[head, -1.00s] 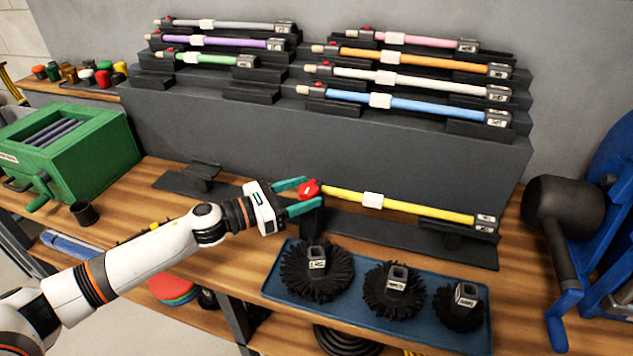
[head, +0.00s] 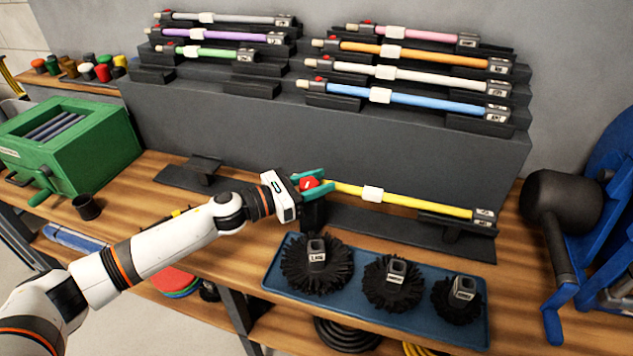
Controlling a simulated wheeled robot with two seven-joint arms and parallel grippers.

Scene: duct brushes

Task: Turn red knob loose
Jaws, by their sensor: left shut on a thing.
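The red knob (head: 308,184) is at the left end of the yellow rod (head: 420,205), which lies across a dark stand on the wooden bench. The rod has a white collar (head: 373,194) and a grey labelled block (head: 484,216) at its right end. My left gripper (head: 312,184) has its teal fingers on both sides of the red knob and is shut on it. The fingers partly cover the knob. My right gripper is not in view.
A blue tray (head: 272,282) with three black brushes lies in front of the rod. A dark stepped rack (head: 330,125) with several coloured rods stands behind.

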